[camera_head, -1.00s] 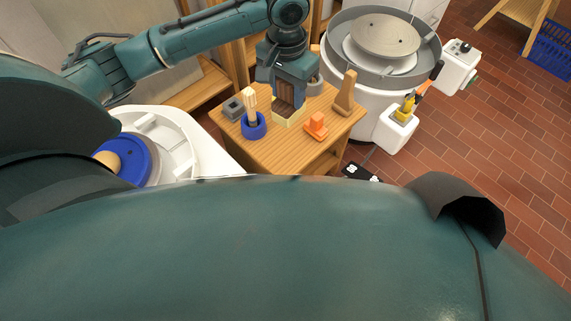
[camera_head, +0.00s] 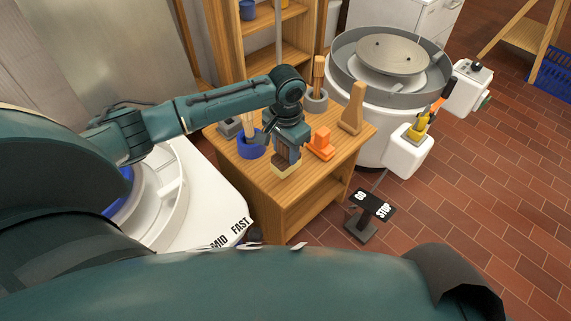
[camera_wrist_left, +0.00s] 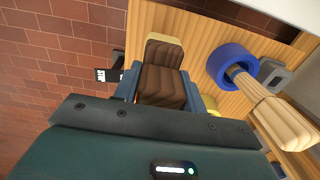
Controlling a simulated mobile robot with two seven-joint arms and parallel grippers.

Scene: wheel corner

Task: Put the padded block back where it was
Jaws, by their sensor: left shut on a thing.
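The padded block is brown with a pale yellow pad. In the head view its pale pad (camera_head: 284,170) shows below my left gripper (camera_head: 288,150), over the front part of the wooden table (camera_head: 312,185). In the left wrist view the brown part of the block (camera_wrist_left: 162,86) sits between the two blue-grey fingers, with the pad beyond it. My left gripper is shut on the block and points down. I cannot tell whether the pad touches the tabletop. My right gripper is not in view.
On the table, a blue pot (camera_head: 250,145) with a wooden-handled tool stands left of the gripper; an orange piece (camera_head: 321,143) and a tall wooden wedge (camera_head: 352,109) stand right. A grey pot (camera_head: 316,101) is behind. A potter's wheel (camera_head: 392,60) and a GO/STOP pedal (camera_head: 372,205) are nearby.

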